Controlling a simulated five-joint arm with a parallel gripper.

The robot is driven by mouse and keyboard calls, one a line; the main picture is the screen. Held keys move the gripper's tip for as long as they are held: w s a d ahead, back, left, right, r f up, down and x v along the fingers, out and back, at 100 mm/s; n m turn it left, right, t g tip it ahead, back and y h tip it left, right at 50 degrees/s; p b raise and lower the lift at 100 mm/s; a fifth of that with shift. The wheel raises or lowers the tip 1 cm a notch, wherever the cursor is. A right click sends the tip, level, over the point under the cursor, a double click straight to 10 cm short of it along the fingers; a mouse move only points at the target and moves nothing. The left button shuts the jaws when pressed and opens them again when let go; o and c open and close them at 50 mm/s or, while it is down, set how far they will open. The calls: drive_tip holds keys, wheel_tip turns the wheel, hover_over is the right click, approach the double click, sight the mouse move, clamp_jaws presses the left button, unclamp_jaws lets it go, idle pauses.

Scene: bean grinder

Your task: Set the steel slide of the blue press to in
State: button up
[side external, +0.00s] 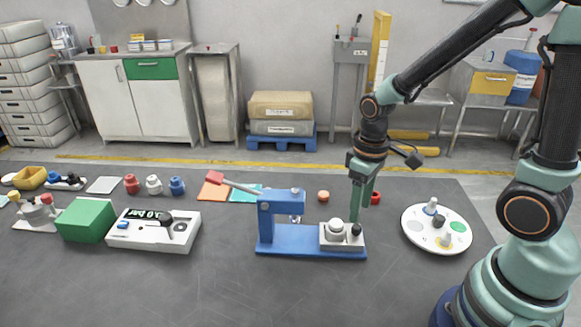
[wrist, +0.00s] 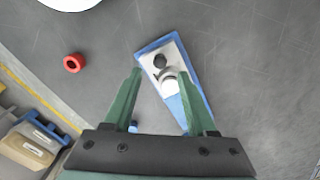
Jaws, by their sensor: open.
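The blue press (side external: 285,243) stands on the dark table, with an upright at its left and a raised lever ending in a red grip (side external: 215,178). Its steel slide (side external: 343,246) is at the right end of the base, away from the upright. The slide carries a pale round cup (side external: 335,231) and a black knob (side external: 356,230). In the wrist view, the slide (wrist: 179,49) shows with the black knob (wrist: 160,61) between and just ahead of the fingertips. My gripper (side external: 357,208) is open and empty, pointing down by the knob; contact cannot be told. It also shows in the wrist view (wrist: 161,72).
A white round tray (side external: 413,236) with small pieces stands right of the press. A white scale-like box (side external: 150,238) and a green block (side external: 87,220) stand left. The table in front is clear.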

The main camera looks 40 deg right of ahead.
sight(357, 226)
drive_tip(key=shift+f, duration=2.6)
clamp_jaws()
